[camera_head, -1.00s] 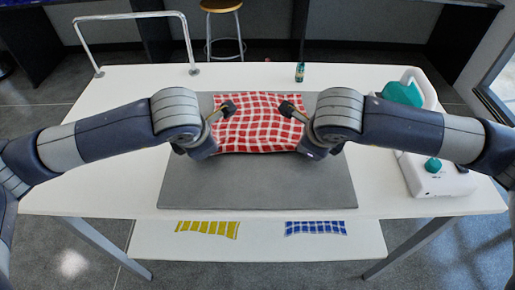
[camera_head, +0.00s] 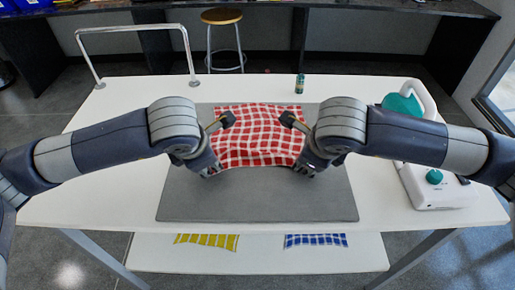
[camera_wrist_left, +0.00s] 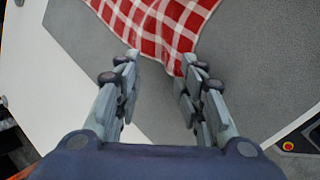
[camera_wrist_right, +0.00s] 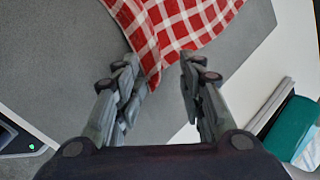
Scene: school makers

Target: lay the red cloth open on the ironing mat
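The red and white checked cloth (camera_head: 258,133) lies spread over the back half of the grey ironing mat (camera_head: 257,200), with gentle ripples. My left gripper (camera_head: 210,172) is at the cloth's front left corner. In the left wrist view its fingers (camera_wrist_left: 158,85) are apart, and the cloth corner (camera_wrist_left: 172,45) reaches toward the gap between them. My right gripper (camera_head: 308,170) is at the front right corner. In the right wrist view its fingers (camera_wrist_right: 165,80) are apart, with the cloth corner (camera_wrist_right: 155,65) near the left finger. Neither gripper is closed on the cloth.
A white and teal machine (camera_head: 432,180) stands at the table's right. A small bottle (camera_head: 299,84) stands at the back, and a metal rail (camera_head: 140,30) at the back left. A yellow cloth (camera_head: 207,241) and a blue cloth (camera_head: 315,240) lie on the lower shelf.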

